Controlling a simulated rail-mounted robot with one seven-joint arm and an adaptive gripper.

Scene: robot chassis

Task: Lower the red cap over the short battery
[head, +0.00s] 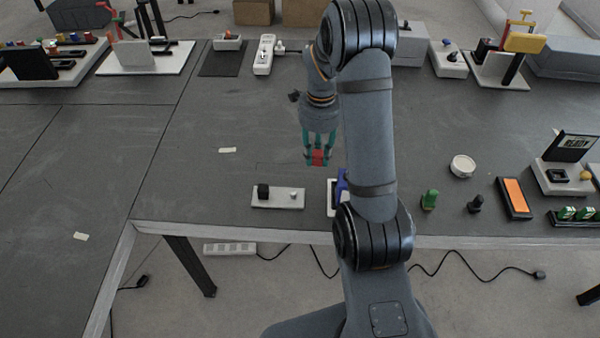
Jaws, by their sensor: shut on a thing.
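My gripper (319,155) has teal fingers and points down over the middle of the table. It is shut on the red cap (318,159), which hangs between the fingertips. A white base (279,204) lies in front of the gripper, lower and to the left in the picture. It bears a black block (263,191) on its left and a small pale stub (293,195) on its right. I cannot tell for sure which thing is the short battery; the stub is too small to make out. The red cap is apart from this base.
A blue thing (341,183) on a white base is partly hidden behind my arm. A green piece (429,199), a black piece (475,204) and an orange-faced block (514,196) stand to the right. The table left of the white base is mostly clear.

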